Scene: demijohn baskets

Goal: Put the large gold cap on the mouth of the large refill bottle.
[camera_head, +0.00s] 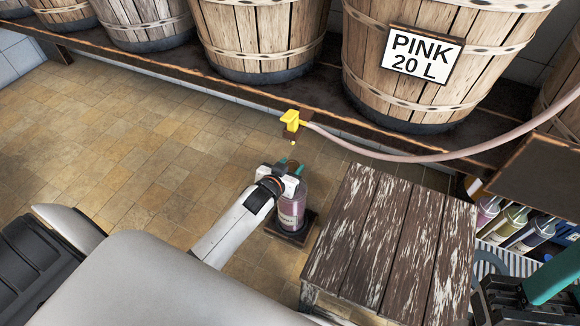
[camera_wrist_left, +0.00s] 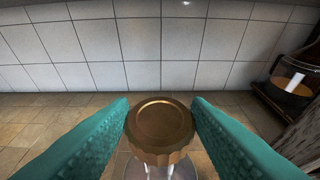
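The large gold cap (camera_wrist_left: 160,124) sits between the two teal fingers of my left gripper (camera_wrist_left: 160,108) in the left wrist view, with a finger against each side. Clear glass of a bottle shows below it; whether the cap is seated on the mouth cannot be told. In the head view the large refill bottle (camera_head: 291,208), with pinkish contents and a label, stands upright on a dark stand, and my left gripper (camera_head: 287,166) is right at its top. The cap is hidden there. My right gripper (camera_head: 550,278) is partly visible at the lower right; its opening is unclear.
A worn wooden table (camera_head: 385,235) stands just right of the bottle. A yellow tap (camera_head: 291,121) with a pink hose (camera_head: 400,156) is behind it. Wooden barrels (camera_head: 262,35) line the back ledge. Several bottles (camera_head: 510,222) sit in a rack at right. Tiled floor (camera_head: 130,150) is free at left.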

